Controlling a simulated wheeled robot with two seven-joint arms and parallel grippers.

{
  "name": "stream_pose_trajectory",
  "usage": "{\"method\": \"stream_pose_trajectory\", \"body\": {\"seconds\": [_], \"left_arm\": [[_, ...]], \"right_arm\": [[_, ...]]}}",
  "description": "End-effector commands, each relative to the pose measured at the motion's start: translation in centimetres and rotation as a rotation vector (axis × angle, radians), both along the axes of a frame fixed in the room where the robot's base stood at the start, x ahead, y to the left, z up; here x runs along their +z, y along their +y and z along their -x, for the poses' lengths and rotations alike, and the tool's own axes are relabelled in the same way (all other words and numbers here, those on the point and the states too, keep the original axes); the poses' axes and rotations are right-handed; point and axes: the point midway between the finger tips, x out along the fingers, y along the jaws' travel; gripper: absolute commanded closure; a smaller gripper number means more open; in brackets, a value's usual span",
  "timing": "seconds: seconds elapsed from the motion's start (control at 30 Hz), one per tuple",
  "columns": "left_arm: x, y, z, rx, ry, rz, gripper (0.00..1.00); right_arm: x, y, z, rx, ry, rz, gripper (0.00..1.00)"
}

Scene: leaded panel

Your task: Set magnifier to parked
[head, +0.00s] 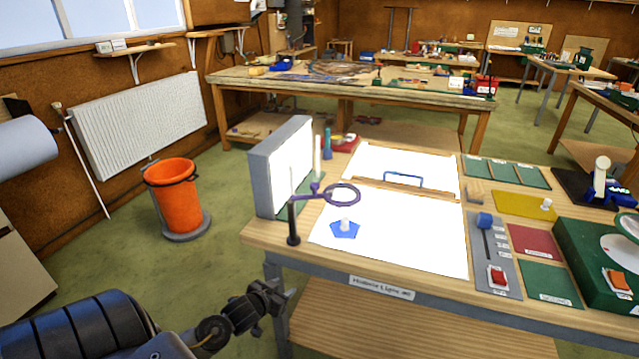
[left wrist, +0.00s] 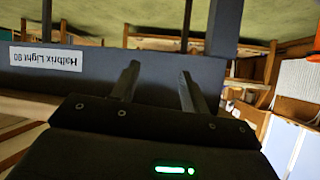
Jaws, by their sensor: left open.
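The magnifier is a purple ring (head: 325,188) on a short purple arm, carried by a dark upright post (head: 293,222) at the front left of the bench. The ring hangs over the lit white panel (head: 440,241), above and behind a blue pentagon piece (head: 345,230) with a pale knob. My left gripper (head: 286,293) is open and empty, low in front of the bench's front left corner, apart from the magnifier. In the left wrist view its two fingers (left wrist: 158,80) are spread before the bench's grey front rail (left wrist: 95,72). My right gripper is not in view.
A blue handle (head: 403,180) sits behind the lit panel. A grey control strip (head: 494,255) and coloured glass sheets lie to the right. An orange bucket (head: 172,196) stands on the floor at left.

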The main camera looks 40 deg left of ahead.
Motion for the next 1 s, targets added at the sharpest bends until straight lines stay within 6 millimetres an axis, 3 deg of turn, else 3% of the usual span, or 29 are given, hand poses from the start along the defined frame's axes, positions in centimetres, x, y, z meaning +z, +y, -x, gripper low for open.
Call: {"method": "stream_pose_trajectory", "body": {"seconds": [0.03,0.1,0.2,0.33,0.4,0.5,0.77,1.0], "left_arm": [[6.8,-0.3,-1.3,-0.020,-0.083,-0.002,0.55],[13.1,-0.8,-2.5,-0.041,-0.180,0.009,0.55],[20.6,-1.3,-3.6,-0.080,-0.313,0.021,0.55],[26.8,-1.6,-4.4,-0.129,-0.439,0.038,0.55],[28.7,-1.7,-4.6,-0.148,-0.480,0.044,0.55],[30.1,-1.9,-4.7,-0.164,-0.511,0.051,0.55],[30.6,-1.9,-5.4,-0.166,-0.521,0.053,0.55],[30.8,-1.8,-9.2,-0.164,-0.520,0.053,0.55]], "right_arm": [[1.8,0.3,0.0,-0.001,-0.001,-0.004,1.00],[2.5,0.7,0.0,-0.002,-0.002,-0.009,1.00],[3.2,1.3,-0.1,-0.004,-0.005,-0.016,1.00],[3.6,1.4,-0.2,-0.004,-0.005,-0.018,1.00],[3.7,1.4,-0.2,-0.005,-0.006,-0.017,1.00],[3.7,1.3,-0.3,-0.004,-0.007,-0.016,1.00],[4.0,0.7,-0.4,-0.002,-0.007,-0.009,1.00],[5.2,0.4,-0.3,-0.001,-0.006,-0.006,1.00]]}}
